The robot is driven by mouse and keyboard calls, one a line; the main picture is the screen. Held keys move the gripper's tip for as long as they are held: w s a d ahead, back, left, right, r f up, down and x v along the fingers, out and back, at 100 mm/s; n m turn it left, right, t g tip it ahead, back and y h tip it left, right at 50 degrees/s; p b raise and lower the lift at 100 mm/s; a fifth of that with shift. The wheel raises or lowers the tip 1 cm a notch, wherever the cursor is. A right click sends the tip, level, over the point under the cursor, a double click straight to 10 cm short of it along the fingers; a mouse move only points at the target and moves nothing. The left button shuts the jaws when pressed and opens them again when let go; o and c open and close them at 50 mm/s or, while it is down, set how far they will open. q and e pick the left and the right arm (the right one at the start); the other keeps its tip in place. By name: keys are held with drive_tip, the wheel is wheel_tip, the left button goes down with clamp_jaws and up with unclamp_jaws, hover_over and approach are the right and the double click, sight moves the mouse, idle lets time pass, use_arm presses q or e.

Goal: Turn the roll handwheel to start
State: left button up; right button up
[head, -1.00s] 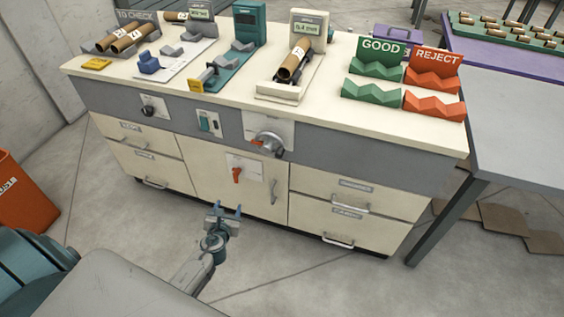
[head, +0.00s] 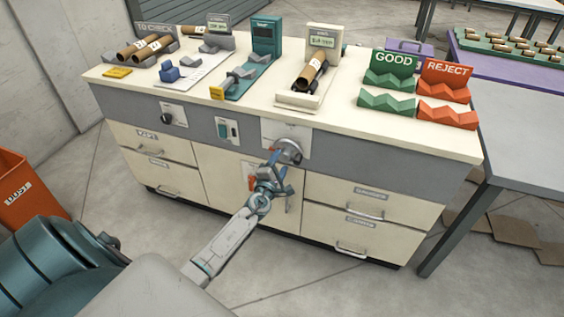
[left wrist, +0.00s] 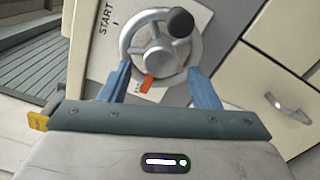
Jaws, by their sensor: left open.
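The roll handwheel (head: 290,151) is a grey metal wheel on a pale plate at the bench front. In the left wrist view the handwheel (left wrist: 154,51) shows its hub, rim and a dark knob (left wrist: 180,23) at upper right. The word START (left wrist: 105,20) is on the plate to its left. An orange-red pointer (left wrist: 146,83) shows at the wheel's lower edge. My left gripper (head: 278,166) is open just before the handwheel. Its blue fingers stand at the wheel's lower left and lower right; I cannot tell whether they touch it. My right gripper is not in view.
A red handle (head: 252,183) on the cupboard door is partly behind my left gripper. A switch panel (head: 228,131) and a dark knob (head: 167,118) are left of the wheel. Drawers with bar handles (head: 365,214) are at lower right. Floor in front is clear.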

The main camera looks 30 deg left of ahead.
use_arm(q)
drive_tip(key=shift+x, duration=1.2)
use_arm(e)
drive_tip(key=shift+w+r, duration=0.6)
use_arm(q)
drive_tip(key=c, duration=1)
